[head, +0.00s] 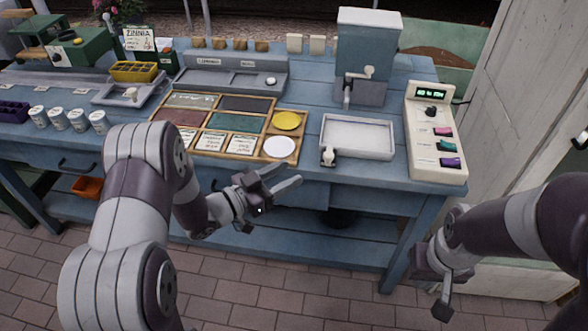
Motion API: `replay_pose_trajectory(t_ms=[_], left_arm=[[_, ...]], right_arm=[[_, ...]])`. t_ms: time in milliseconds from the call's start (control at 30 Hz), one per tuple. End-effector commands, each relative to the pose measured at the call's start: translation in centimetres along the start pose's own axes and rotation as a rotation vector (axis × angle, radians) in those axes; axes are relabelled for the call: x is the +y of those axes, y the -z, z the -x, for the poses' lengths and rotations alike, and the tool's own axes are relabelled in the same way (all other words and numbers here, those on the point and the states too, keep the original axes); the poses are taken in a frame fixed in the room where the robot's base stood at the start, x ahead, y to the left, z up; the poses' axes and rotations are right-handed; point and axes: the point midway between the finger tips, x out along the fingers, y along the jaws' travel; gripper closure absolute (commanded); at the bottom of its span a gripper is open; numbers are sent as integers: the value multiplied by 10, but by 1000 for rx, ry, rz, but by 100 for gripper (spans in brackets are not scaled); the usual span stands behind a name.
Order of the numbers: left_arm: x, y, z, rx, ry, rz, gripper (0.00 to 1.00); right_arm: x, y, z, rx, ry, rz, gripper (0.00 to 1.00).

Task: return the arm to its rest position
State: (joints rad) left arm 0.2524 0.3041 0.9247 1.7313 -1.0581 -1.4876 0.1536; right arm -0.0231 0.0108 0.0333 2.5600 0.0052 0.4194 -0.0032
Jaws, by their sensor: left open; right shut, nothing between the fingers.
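My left gripper (284,183) is in front of the blue workbench (330,183), just below the front edge of its top. Its fingers point right and stand apart, with nothing between them. The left arm reaches up from the bottom left and hides part of the bench front. My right gripper (443,308) hangs low at the right, over the brick floor and beside the bench's right leg. Its fingers point down and are closed, with nothing seen in them. Both grippers are clear of the things on the bench.
The bench top holds a wooden compartment tray (299,147), a white-lined tray (357,134), a blue dispenser (367,60) and a control box (436,150). White cups (98,121) stand at the left. An orange bin (88,187) sits on the lower shelf. The brick floor (300,300) in front is clear.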

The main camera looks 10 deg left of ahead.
Motion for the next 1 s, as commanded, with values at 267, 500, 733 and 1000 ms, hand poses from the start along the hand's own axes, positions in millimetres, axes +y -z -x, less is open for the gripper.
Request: replay_pose_trajectory(t_ms=[267, 500, 733, 1000], left_arm=[[0, 0, 0, 0, 0, 1, 52], [-12, -38, 5, -180, 74, -2, 52], [-41, -110, 111, -979, 500, 179, 52], [74, -48, 202, -1463, 652, 598, 52]], right_arm=[[0, 0, 0, 0, 0, 0, 100], [0, 0, 0, 0, 0, 0, 100], [0, 0, 0, 0, 0, 0, 100], [0, 0, 0, 0, 0, 0, 100]])
